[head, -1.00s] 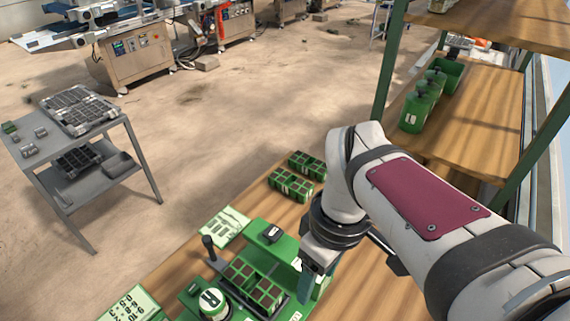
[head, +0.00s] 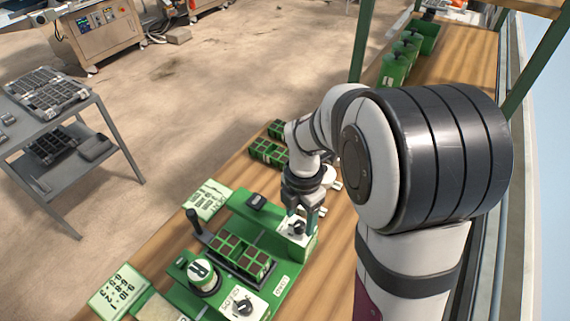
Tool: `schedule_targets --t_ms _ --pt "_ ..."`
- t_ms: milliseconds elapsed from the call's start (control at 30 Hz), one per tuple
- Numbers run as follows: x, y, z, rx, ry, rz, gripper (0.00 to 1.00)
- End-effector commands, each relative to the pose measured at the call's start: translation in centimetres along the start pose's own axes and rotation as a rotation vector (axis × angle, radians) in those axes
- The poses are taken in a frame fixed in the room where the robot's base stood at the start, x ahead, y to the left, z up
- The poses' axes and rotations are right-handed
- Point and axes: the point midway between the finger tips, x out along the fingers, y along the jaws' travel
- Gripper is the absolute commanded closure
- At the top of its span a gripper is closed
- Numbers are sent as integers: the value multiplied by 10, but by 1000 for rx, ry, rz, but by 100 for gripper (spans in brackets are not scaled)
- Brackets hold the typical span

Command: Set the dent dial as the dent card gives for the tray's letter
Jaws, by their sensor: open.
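My gripper (head: 302,214) is open and points down at a dark knob on a white-topped green block (head: 297,232) at the right of the green seeder (head: 262,218). The fingers are just above or around the knob; I cannot tell if they touch it. A second dark dial (head: 243,306) sits on a white plate at the front. I cannot read which is the dent dial. A green tray with dark cells (head: 240,257) lies in the seeder; its letter is not readable. A card with number rows (head: 122,290) lies front left, another card (head: 207,200) behind the seeder.
A round green pot with a white top marked R (head: 203,274) stands left of the tray. A black-knobbed lever (head: 193,216) rises beside it. Small green cell trays (head: 268,152) lie behind my gripper. Green canisters (head: 394,68) stand on the far shelf.

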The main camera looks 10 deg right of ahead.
Motion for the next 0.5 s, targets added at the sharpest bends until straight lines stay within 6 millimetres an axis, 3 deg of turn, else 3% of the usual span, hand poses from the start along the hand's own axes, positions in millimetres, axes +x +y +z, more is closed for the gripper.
schedule_targets --t_ms 167,433,500 --pt "15 0 0 0 0 -1 37" --pt "17 0 0 1 0 0 37" --pt "17 0 0 1 0 0 50"
